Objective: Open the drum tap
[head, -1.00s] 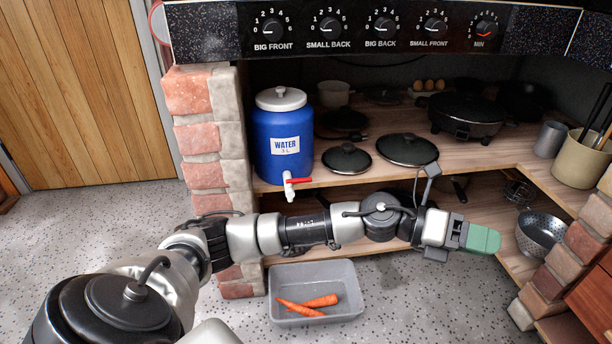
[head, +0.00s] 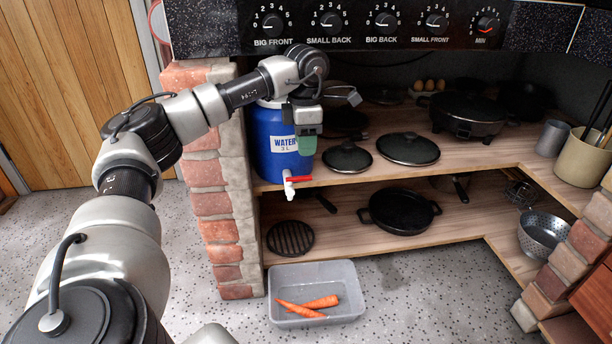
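The drum (head: 270,165) is a blue water container labelled "WATER 3 L" on the upper wooden shelf, at the left beside the brick pillar. Its white tap (head: 289,188) sticks out low at the front, over the shelf edge. The tap's red lever (head: 300,178) lies level and points right. My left gripper (head: 307,148) hangs with its green fingertips down, in front of the drum's right side and above the lever, apart from it. Its fingers overlap in this view, so their opening is hidden. My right gripper is out of view.
A grey bin (head: 345,303) with carrots stands on the floor below the tap. Lids (head: 408,148) and pans share the upper shelf. A black pan (head: 400,212) and a round grate (head: 290,238) lie on the lower shelf. A brick pillar (head: 212,205) stands left.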

